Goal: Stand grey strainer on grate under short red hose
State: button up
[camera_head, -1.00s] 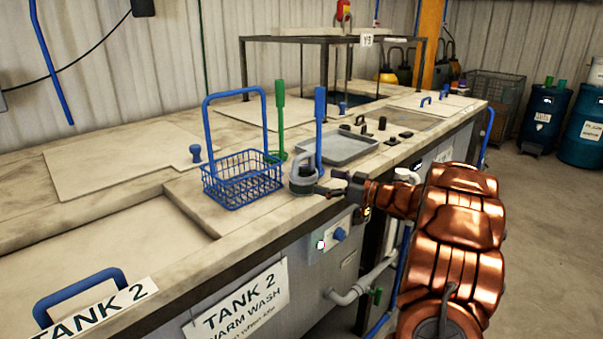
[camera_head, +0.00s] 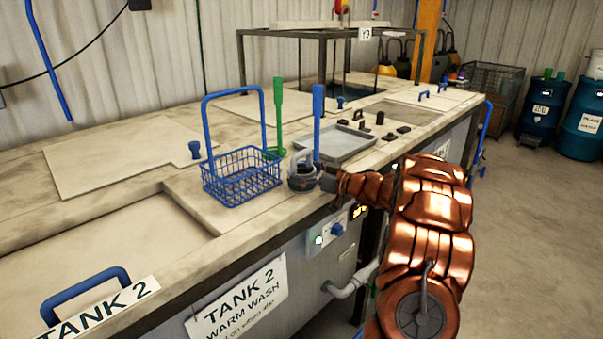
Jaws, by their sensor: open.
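A small round dark-grey item (camera_head: 302,176), which may be the grey strainer, sits on the worktop's front edge, right of the blue wire basket. My gripper (camera_head: 322,180) is open at its right side, fingertips at or very near it; I cannot tell whether they touch. A red piece (camera_head: 341,11), possibly the short red hose, shows at the top edge above the dark frame and is partly cut off. I cannot make out a grate for certain.
The blue wire basket (camera_head: 241,188) with a tall handle stands left. A green long-handled tool (camera_head: 278,115) and a blue one (camera_head: 318,115) stand upright close behind the grey item. A shallow grey tray (camera_head: 345,145) lies behind. Dark frame (camera_head: 325,70) stands farther back.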

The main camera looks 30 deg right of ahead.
jog(key=c, duration=1)
jog(key=shift+r, duration=0.15)
jog(key=shift+r+b, duration=0.7)
jog(key=shift+r, duration=0.9)
jog(key=s+b, duration=0.1)
jog(key=s, duration=0.4)
jog(key=s+a+r+b, duration=0.1)
jog(key=s, duration=0.4)
jog(key=s+a+b, duration=0.1)
jog(key=s+b, duration=0.1)
jog(key=s, duration=0.3)
jog(key=shift+s+a+r, duration=0.25)
jog(key=shift+s+r, duration=0.05)
jog(key=shift+s, duration=0.1)
